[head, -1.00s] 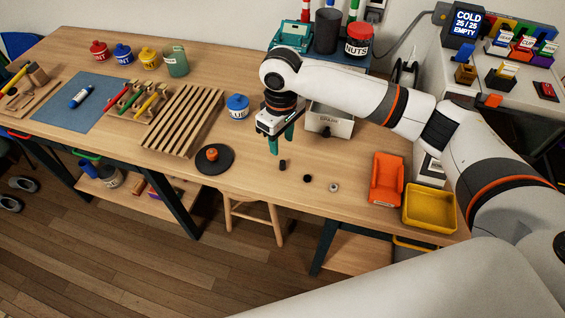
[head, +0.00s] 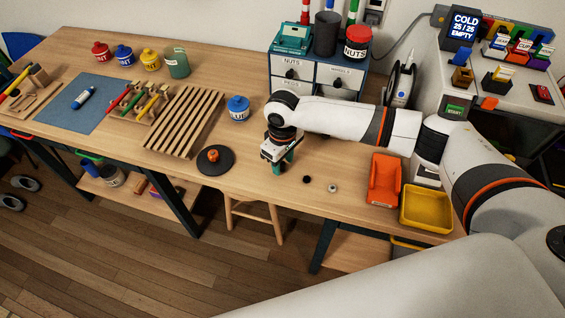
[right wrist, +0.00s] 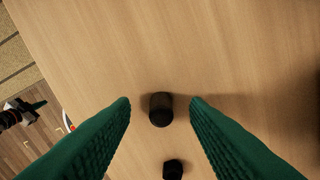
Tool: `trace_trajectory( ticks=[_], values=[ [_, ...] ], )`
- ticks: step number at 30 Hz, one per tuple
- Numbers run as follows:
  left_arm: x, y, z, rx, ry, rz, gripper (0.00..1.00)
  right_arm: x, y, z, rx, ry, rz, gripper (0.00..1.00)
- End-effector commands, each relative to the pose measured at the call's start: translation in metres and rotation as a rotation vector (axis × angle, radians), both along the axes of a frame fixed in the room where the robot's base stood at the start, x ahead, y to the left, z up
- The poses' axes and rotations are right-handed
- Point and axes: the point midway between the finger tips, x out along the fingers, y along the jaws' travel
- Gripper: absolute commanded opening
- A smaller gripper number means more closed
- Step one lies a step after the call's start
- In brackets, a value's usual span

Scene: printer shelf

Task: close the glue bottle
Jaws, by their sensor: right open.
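A white bottle with a dark pointed tip (head: 401,84), which looks like the glue bottle, stands at the back of the table, right of the drawer unit. My right gripper (head: 280,166) is low over the table's front part, pointing down. In the right wrist view its green fingers (right wrist: 160,103) are open, with a small black cylinder, probably the cap (right wrist: 161,110), between them and apart from both. The head view hides this cylinder behind the gripper. At the wrist view's left edge, a dark and white part, apparently my left gripper (right wrist: 22,112), shows over the floor, too small to read.
A second small black piece (head: 306,180) and a grey ring (head: 332,188) lie right of my right gripper. An orange bin (head: 384,182) and yellow tray (head: 427,208) are farther right. A black disc (head: 214,167) lies left. The drawer unit (head: 312,75) stands behind.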

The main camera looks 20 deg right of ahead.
Motion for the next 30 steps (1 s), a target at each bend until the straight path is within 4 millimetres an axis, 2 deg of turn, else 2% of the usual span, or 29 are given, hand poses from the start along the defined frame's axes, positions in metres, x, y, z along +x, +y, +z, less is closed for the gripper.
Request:
trace_trajectory(
  ticks=[3,12,13,18,21,30],
  values=[
    [0.0001,0.0002,0.0010,0.000,0.000,0.000,0.00,-0.0004,-0.0005,-0.0069,-0.001,0.000,0.000,0.42],
    [0.0003,0.0003,0.0006,0.000,0.000,0.000,0.00,-0.0002,-0.0004,-0.0071,-0.001,-0.001,0.000,0.42],
    [0.0003,0.0003,0.0007,0.000,0.000,0.000,0.00,-0.0002,-0.0004,-0.0070,-0.001,-0.001,0.000,0.40],
    [0.0005,0.0004,0.0007,0.001,-0.001,0.000,0.00,-0.0002,-0.0004,-0.0069,-0.001,-0.001,0.000,0.12],
    [0.0005,0.0004,0.0007,0.001,-0.001,0.000,0.00,-0.0002,-0.0005,-0.0068,-0.001,-0.001,0.000,0.00],
    [0.0006,0.0004,0.0008,0.001,-0.001,0.000,0.00,-0.0002,-0.0005,-0.0067,-0.001,-0.001,0.000,0.00]
  ],
)
